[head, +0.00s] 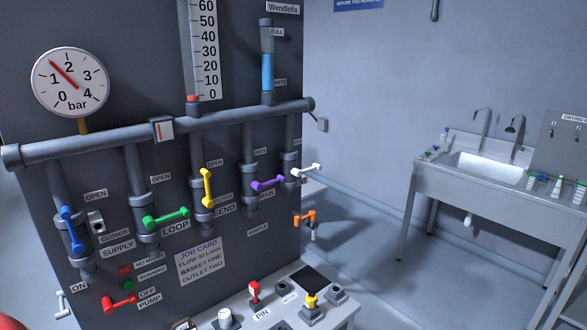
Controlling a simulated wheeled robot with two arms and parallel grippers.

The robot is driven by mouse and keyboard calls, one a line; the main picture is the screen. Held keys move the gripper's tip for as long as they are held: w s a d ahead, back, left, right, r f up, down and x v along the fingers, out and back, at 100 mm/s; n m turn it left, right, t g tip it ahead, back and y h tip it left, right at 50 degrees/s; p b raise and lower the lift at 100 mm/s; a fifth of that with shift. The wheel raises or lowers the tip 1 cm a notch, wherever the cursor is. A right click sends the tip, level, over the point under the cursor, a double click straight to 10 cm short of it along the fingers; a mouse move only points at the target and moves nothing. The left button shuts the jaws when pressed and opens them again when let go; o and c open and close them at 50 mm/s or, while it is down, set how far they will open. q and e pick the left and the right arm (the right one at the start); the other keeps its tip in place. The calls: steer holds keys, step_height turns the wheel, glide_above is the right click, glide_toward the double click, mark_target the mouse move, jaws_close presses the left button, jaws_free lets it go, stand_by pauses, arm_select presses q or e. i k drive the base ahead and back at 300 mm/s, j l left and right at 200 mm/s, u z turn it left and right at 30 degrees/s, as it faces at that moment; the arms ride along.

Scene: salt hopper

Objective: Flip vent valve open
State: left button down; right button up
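No label reading "vent" can be made out. A white lever valve (305,171) sits on the rightmost downpipe, its handle lying roughly crosswise to the pipe; its label is mostly hidden. Neither of my grippers is in view.
A round gauge (70,82) reads between 1 and 2 bar. An orange tap (305,218) is right of the SAMPLE label. A red pump lever (119,303) is low left. A bench (335,311) with small fittings juts out below. A sink (490,167) stands right; floor between is clear.

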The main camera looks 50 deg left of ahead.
mark_target(295, 171)
steer(key=i+u, duration=0.25)
steer(key=i, duration=0.2)
steer(key=i+l+u, duration=0.1)
steer(key=i+u, duration=0.15)
steer(key=i, duration=0.15)
steer(key=i+l+u, duration=0.25)
steer(key=i, duration=0.2)
steer(key=i+j, duration=0.1)
steer(key=j, duration=0.3)
steer(key=i+j, duration=0.1)
steer(key=j, duration=0.25)
